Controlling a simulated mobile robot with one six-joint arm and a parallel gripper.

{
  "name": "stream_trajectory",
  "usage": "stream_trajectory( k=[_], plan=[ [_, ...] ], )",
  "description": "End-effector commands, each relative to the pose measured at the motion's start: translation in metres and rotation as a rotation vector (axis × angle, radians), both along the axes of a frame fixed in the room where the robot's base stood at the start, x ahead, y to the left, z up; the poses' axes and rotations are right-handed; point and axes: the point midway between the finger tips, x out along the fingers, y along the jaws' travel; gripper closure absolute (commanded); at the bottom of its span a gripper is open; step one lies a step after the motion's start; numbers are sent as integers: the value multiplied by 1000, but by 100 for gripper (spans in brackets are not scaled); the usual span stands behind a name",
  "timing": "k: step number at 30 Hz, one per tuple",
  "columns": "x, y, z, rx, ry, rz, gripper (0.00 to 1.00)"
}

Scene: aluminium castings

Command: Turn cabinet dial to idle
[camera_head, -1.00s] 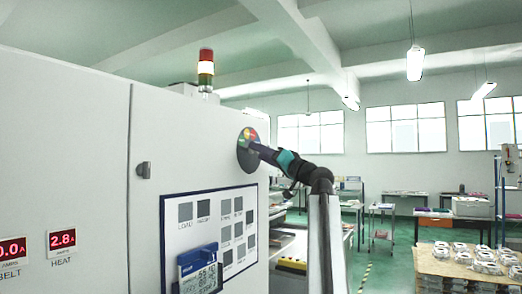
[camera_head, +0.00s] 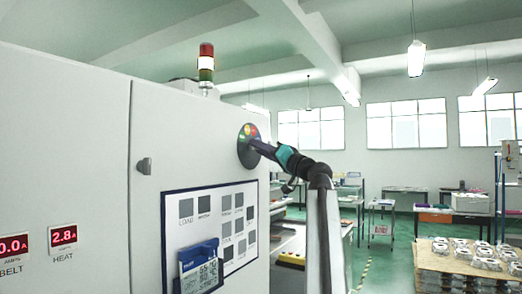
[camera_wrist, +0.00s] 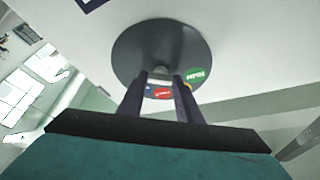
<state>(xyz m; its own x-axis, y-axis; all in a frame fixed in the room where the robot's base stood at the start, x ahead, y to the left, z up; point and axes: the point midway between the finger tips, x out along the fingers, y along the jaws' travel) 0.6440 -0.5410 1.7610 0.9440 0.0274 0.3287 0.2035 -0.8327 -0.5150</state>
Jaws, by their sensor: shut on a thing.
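The cabinet dial (camera_head: 247,131) is a dark round plate with coloured labels on the white cabinet's face (camera_head: 190,150). In the wrist view the dial plate (camera_wrist: 160,38) fills the upper middle. A green label (camera_wrist: 195,75) lies right of the fingers, and a red label (camera_wrist: 162,93) and part of a blue one show between them. My gripper (camera_wrist: 162,76) is shut on the dial's small grey knob (camera_wrist: 161,71) at the plate's centre. In the head view my gripper (camera_head: 253,145) reaches the dial from the right. The knob's pointer direction and most label words cannot be read.
A cabinet latch (camera_head: 144,166) is to the left. A signal tower (camera_head: 206,68) stands on top. A table with castings (camera_head: 470,255) is at the right.

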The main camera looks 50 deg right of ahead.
Motion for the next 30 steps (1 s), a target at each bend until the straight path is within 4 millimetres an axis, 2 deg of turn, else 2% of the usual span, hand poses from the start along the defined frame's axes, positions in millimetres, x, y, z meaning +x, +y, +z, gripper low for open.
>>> stream_trajectory(
  k=[11,30],
  plan=[
    [-1,2,0,131,34,-1,91],
    [0,6,4,525,133,1,91]
  ],
)
